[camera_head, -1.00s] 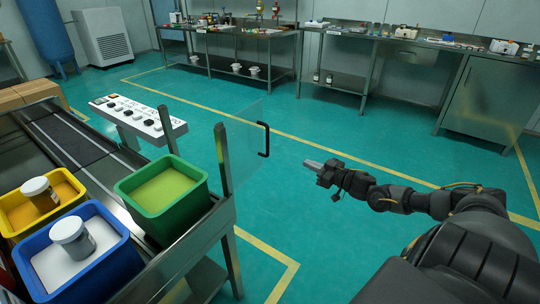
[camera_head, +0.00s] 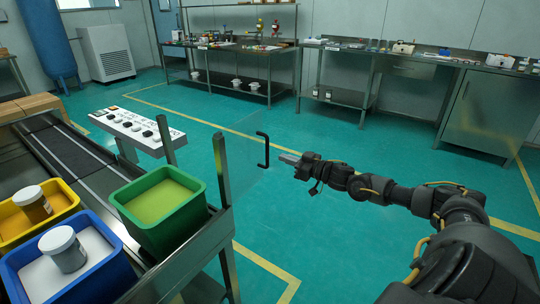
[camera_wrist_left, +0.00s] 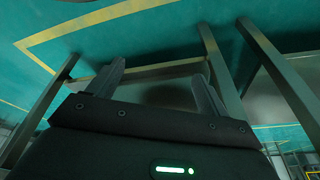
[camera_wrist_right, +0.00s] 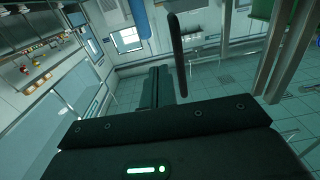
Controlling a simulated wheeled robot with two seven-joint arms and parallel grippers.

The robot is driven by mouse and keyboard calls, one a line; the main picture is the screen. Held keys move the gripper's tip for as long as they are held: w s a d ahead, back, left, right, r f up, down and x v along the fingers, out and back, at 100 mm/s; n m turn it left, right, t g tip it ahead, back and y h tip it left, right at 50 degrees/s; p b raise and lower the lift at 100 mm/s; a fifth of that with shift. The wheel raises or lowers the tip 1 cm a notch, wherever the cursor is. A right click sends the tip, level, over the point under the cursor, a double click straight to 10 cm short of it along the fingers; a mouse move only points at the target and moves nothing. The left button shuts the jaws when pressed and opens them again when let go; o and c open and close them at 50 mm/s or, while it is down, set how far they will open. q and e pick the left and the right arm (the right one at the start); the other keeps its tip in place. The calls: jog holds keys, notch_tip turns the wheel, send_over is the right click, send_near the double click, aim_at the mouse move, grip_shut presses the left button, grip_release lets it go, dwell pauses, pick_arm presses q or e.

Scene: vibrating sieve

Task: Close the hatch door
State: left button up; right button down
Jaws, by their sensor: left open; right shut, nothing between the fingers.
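The hatch door (camera_head: 240,150) is a clear panel standing open, hinged at a metal post beside the conveyor frame. Its black bar handle (camera_head: 263,150) is on the free edge and also shows as a dark upright bar in the right wrist view (camera_wrist_right: 177,55). My right gripper (camera_head: 289,158) is shut and empty, just right of the handle with a small gap in the head view. Its closed fingers (camera_wrist_right: 162,86) show in the right wrist view. My left gripper (camera_wrist_left: 156,90) is open and empty near metal frame bars; it is not visible in the head view.
Green (camera_head: 198,217), blue (camera_head: 120,262) and yellow (camera_head: 71,190) bins stand at the left, beside the frame. Steel benches (camera_head: 345,97) line the back wall. The floor right of the door is clear.

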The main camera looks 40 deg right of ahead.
aim_at(262, 150)
jog(key=x, duration=0.7)
pick_arm(q)
jog(key=shift+s+r, duration=0.1)
jog(key=shift+r, duration=0.4)
jog(key=shift+a, duration=0.1)
pick_arm(e)
jog(key=shift+w, duration=0.1)
